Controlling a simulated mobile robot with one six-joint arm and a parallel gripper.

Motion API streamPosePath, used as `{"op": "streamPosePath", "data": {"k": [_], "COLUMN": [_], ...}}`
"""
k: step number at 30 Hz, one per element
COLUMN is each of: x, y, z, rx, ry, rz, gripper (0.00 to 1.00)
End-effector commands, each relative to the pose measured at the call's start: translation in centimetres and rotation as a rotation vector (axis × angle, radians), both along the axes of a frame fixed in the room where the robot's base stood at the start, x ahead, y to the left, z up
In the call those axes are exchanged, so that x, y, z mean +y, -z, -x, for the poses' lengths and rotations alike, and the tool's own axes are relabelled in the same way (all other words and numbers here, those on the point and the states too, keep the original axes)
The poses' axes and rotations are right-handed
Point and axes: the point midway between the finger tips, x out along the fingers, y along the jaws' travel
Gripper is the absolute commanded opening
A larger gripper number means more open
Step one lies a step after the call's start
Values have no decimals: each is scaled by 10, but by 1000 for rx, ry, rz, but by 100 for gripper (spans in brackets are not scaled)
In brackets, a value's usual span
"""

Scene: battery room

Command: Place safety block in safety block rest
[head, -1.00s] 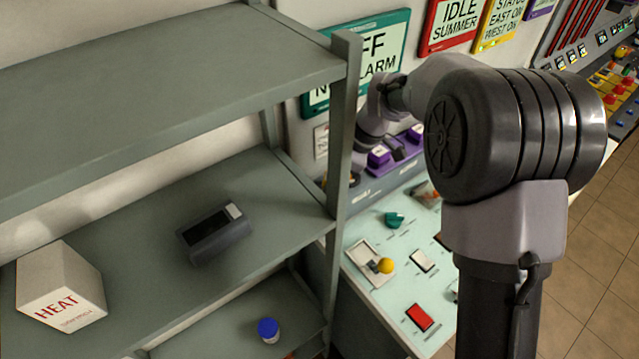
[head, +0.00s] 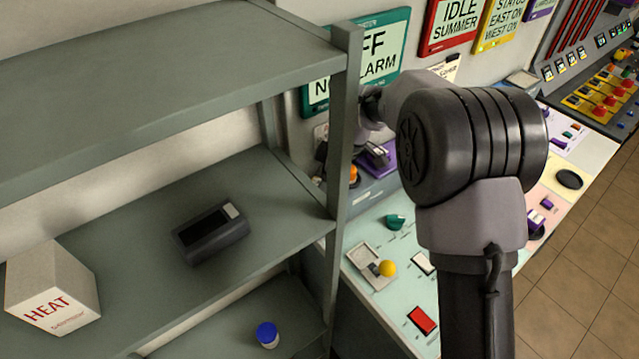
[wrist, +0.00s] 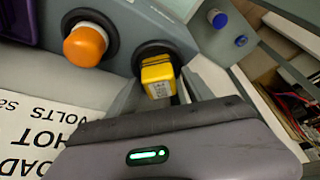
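A yellow block with a printed label (wrist: 158,78) shows in the wrist view, in front of a dark round ring on the grey panel. It may be the safety block; I cannot tell whether it sits in the ring or is held. In the head view my arm reaches behind the shelf post, and the gripper end is close to the wall panel and partly hidden. No rest for the block can be made out for certain.
An orange knob (wrist: 85,45) sits left of the yellow block. The grey shelf post (head: 346,130) stands close to my arm. The shelf holds a dark device (head: 210,234) and a HEAT box (head: 52,288). A control desk (head: 395,300) with a yellow-topped lever (head: 387,268) lies below.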

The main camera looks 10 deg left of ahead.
Motion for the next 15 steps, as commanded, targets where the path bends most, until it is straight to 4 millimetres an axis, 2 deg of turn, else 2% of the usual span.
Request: {"op": "streamPosePath", "data": {"k": [5,8,15], "x": [0,-3,-28], "y": [-1,-12,-76], "z": [0,-1,-2], "rx": [0,-2,-4], "ry": [0,1,2], "rz": [0,0,0], "gripper": [60,60,60]}}
